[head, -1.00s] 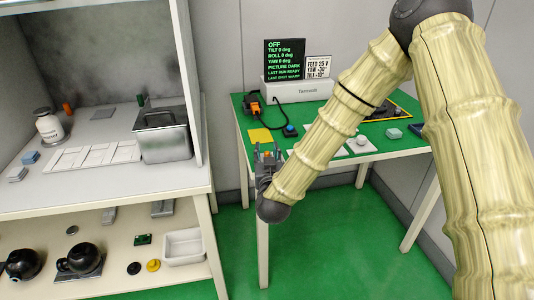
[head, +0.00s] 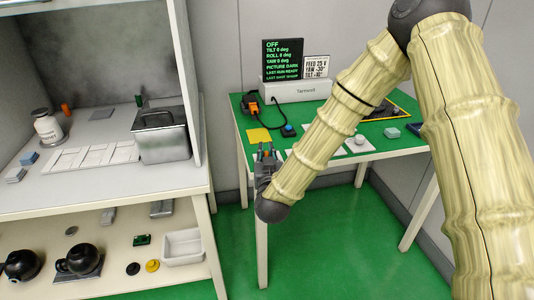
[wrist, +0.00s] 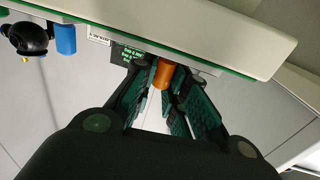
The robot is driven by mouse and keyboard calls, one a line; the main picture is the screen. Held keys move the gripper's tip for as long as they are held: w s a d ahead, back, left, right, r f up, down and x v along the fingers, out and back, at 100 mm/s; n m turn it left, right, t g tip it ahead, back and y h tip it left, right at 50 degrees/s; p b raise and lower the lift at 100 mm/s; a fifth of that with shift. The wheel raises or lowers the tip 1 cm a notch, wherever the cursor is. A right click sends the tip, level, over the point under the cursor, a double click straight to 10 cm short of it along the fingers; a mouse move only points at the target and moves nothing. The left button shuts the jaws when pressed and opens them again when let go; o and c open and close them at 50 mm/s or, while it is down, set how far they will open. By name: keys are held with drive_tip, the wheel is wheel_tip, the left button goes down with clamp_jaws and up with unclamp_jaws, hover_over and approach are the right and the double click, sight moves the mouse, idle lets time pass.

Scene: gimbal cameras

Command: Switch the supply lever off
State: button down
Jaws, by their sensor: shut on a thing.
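In the head view my gripper (head: 267,153) is at the green-topped table's (head: 235,112) front left edge, pointing away from me. The lever is mostly hidden by the fingers there, so its exact angle is hard to tell.
A black screen (head: 283,59) on the Ternmoll box (head: 297,90) reads OFF. An orange-and-black device (head: 251,104) and a yellow square (head: 259,135) lie on the table. The shelf unit (head: 208,180) stands to the left, with a floor gap between.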

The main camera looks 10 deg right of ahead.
drive_tip(key=shift+w+a+r+m+h, duration=0.15)
drive_tip(key=shift+a+r+m+h, duration=0.2)
drive_tip(key=shift+h, duration=0.35)
drive_tip(key=shift+a+f+m+h+p, duration=0.1)
drive_tip(key=shift+m+h+p, duration=0.15)
drive_tip(key=shift+h+p, duration=0.1)
drive_tip(key=shift+a+m+g+h, duration=0.1)
drive_tip(key=shift+m+g+h, duration=0.2)
drive_tip(key=shift+m+h, duration=0.25)
drive_tip(key=shift+w, duration=0.1)
drive_tip(key=c, duration=1.4)
unclamp_jaws()
drive_tip(key=shift+f, duration=0.15)
drive_tip(key=shift+f, duration=0.1)
